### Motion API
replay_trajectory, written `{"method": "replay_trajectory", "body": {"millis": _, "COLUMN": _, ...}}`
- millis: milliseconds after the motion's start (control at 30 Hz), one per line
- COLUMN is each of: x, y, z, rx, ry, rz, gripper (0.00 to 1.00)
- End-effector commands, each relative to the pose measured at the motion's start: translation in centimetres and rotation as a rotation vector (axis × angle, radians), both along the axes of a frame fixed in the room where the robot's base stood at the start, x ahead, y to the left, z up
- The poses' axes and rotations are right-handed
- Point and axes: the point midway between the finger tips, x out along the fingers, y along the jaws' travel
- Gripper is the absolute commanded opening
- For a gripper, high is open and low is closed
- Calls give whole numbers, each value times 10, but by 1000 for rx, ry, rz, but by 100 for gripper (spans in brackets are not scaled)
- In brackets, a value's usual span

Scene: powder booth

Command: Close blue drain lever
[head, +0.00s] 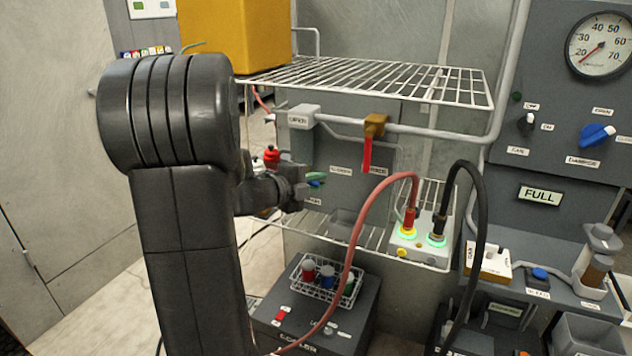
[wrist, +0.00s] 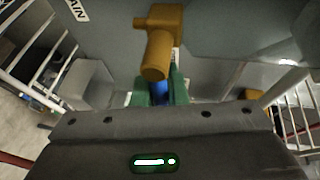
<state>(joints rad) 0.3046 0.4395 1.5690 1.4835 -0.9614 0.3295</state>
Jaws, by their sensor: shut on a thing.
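The blue drain lever (wrist: 161,88) shows as a small blue patch below a brass valve body (wrist: 157,55) in the wrist view. My gripper (wrist: 161,93) has its green fingertips on both sides of the lever and is shut on it. In the head view my gripper (head: 312,179) is at the grey panel under the wire shelf, with a bit of the blue lever (head: 317,183) showing at its tips. Most of the lever is hidden by the fingers, so its exact angle cannot be told.
A red lever (head: 367,154) hangs from a brass valve on the pipe, right of my gripper. A wire shelf (head: 390,78) is above. A red hose (head: 352,230) and black hose arch to the right. A vial rack (head: 328,290) stands on the cooler below.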

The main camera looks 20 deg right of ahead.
Motion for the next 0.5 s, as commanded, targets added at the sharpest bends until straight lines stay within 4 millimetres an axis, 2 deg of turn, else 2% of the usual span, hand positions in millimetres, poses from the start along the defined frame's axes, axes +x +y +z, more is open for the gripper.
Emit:
{"method": "replay_trajectory", "body": {"millis": 233, "x": 0, "y": 0, "z": 1, "rx": -10, "ry": 12, "rz": 1, "gripper": 0}}
{"method": "replay_trajectory", "body": {"millis": 267, "x": 0, "y": 0, "z": 1, "rx": -10, "ry": 11, "rz": 1, "gripper": 17}}
{"method": "replay_trajectory", "body": {"millis": 333, "x": 0, "y": 0, "z": 1, "rx": -10, "ry": 11, "rz": 1, "gripper": 30}}
{"method": "replay_trajectory", "body": {"millis": 367, "x": 0, "y": 0, "z": 1, "rx": -10, "ry": 11, "rz": 1, "gripper": 34}}
{"method": "replay_trajectory", "body": {"millis": 500, "x": 0, "y": 0, "z": 1, "rx": -9, "ry": 11, "rz": 1, "gripper": 34}}
